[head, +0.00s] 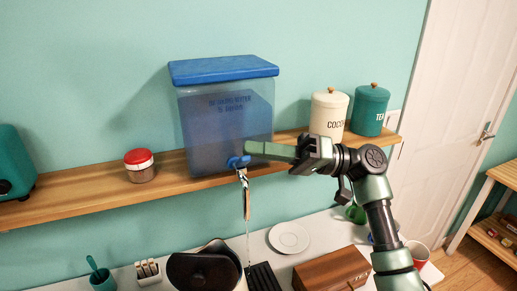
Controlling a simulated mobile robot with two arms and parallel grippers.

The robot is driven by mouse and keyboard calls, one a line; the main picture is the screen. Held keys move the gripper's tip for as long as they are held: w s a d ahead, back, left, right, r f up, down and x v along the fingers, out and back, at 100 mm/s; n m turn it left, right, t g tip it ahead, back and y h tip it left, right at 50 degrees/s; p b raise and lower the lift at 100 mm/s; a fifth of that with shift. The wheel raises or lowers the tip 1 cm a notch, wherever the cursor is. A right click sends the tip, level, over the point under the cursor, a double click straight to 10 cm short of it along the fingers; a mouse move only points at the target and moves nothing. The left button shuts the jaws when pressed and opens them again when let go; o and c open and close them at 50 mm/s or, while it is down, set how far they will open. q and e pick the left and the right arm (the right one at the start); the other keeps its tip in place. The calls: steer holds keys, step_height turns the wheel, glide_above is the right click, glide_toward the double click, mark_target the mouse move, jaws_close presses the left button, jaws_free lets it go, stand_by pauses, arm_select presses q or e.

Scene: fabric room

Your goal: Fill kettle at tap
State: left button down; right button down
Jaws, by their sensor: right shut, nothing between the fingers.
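A blue water container (225,120) with a lid stands on the wooden shelf. Its tap (239,163) has a blue body and a metal spout pointing down. A thin stream of water (248,240) falls below the spout. Beneath, at the bottom edge, is what looks like the kettle (205,270), dark on top with a pale edge, partly cut off. The stream comes down at its right side; I cannot tell whether it lands inside. My right gripper (252,150) is shut and empty, its tips at the tap, seemingly touching it. My left gripper is not in view.
A red-lidded jar (139,165), a cocoa tin (328,113) and a tea tin (370,109) stand on the shelf (90,188). Below are a white plate (289,238), a wooden box (330,271), a teal cup (103,280) and a red cup (418,252).

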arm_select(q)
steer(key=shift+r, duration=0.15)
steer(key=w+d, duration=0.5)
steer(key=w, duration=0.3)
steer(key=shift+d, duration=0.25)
arm_select(e)
steer(key=v, duration=1)
steer(key=shift+w, duration=0.2)
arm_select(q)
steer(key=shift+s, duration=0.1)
arm_select(e)
steer(key=shift+s+a+f, duration=0.1)
steer(key=shift+a, duration=0.05)
steer(key=shift+f, duration=0.1)
stand_by(1.2)
